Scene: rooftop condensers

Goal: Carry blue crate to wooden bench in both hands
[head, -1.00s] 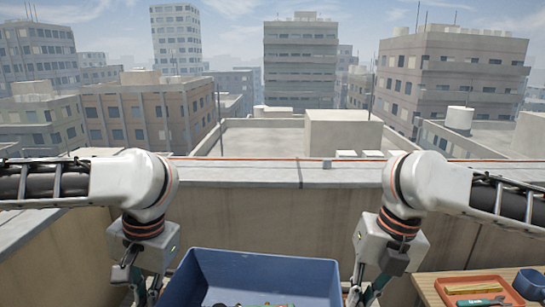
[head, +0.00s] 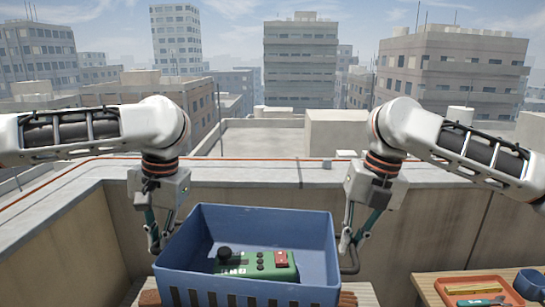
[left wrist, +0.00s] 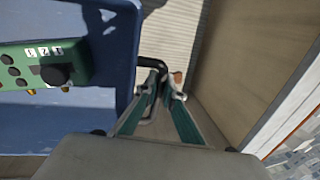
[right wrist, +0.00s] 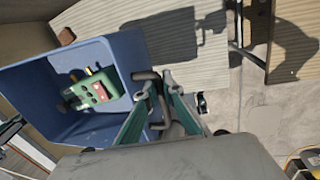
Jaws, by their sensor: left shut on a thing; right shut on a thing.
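The blue crate (head: 250,218) is in the middle of the head view, its open top facing up. A green control box (head: 255,264) with a black knob and a red switch lies inside. My left gripper (head: 160,250) is shut on the dark handle at the crate's left side, also in the left wrist view (left wrist: 158,88). My right gripper (head: 351,243) is shut on the right handle, also in the right wrist view (right wrist: 158,90). A pale slatted wooden bench (right wrist: 195,62) lies below and beyond the crate. I cannot tell whether the crate touches it.
A wooden table (head: 428,288) at the lower right holds an orange tray (head: 471,283) and a blue mug (head: 530,282). A parapet wall (head: 240,174) runs behind the crate. Brown blocks (head: 348,299) show beside the crate. A shadow falls on the slats.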

